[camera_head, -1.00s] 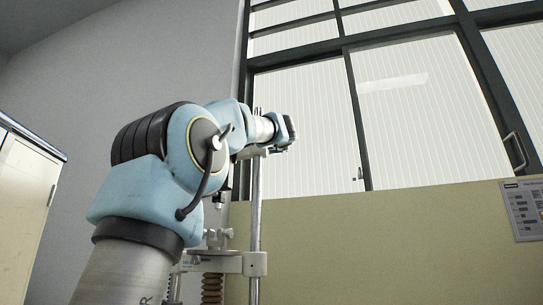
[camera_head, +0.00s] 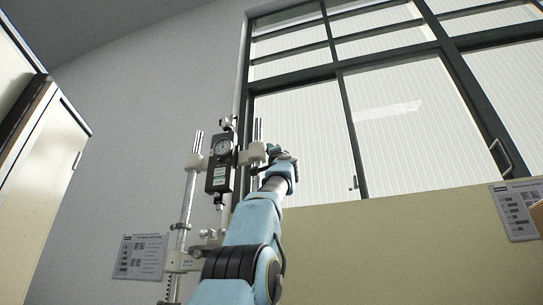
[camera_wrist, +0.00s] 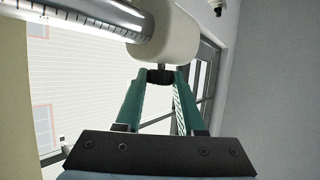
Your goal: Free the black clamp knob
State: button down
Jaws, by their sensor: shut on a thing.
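The black clamp knob (camera_wrist: 160,76) shows in the wrist view, below a white round clamp block (camera_wrist: 172,38) on a graduated metal column (camera_wrist: 88,14). My gripper (camera_wrist: 160,82) has its two teal fingers closed in on the knob, one on each side. In the head view my gripper (camera_head: 279,154) is at the right end of the tester's upper white crossbar (camera_head: 253,154). The knob cannot be made out there, behind my gripper. The tester carries a black gauge unit (camera_head: 219,174) with a round dial (camera_head: 223,147).
The tester's left column (camera_head: 187,197) and lower white crossbar (camera_head: 182,261) stand left of my arm. A notice (camera_head: 140,257) hangs on the wall at left, another (camera_head: 518,210) at right. A pale cabinet (camera_head: 42,165) stands far left. Large windows (camera_head: 400,130) fill the back right.

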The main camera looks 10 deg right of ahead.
jog(key=shift+f+n+y, duration=0.1)
jog(key=shift+n+y, duration=0.2)
jog(key=shift+y, duration=0.2)
jog(key=c, duration=0.5)
grip_release()
jog(key=b+v, duration=1.1)
jog(key=b, duration=0.1)
jog(key=shift+w, duration=0.15)
